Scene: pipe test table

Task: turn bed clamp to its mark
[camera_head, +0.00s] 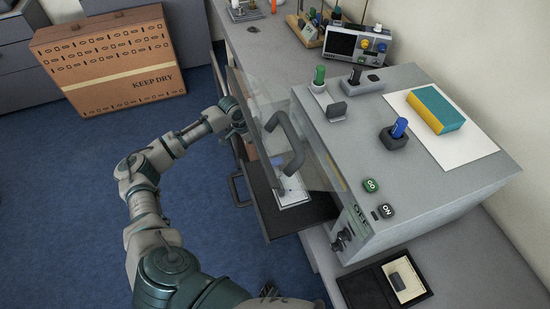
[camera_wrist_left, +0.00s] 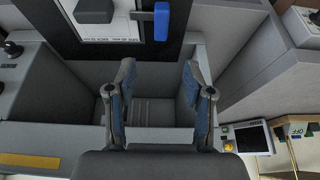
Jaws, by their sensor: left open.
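In the left wrist view a blue upright bar (camera_wrist_left: 162,20), seemingly the bed clamp's lever, stands at the top of the picture beside a white printed plate (camera_wrist_left: 112,28) on a dark bed. I cannot read a clamp mark. My left gripper (camera_wrist_left: 159,70) is open and empty, its two fingertips below the blue bar and apart from it. In the head view the white plate (camera_head: 294,198) lies on the dark bed (camera_head: 275,222), partly behind a clear door. My left fingers are hidden there. My right gripper is not in view.
The clear door has a dark handle (camera_head: 285,140). A dark tray (camera_head: 350,290) lies in front. A cardboard box (camera_head: 110,60) stands on the floor.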

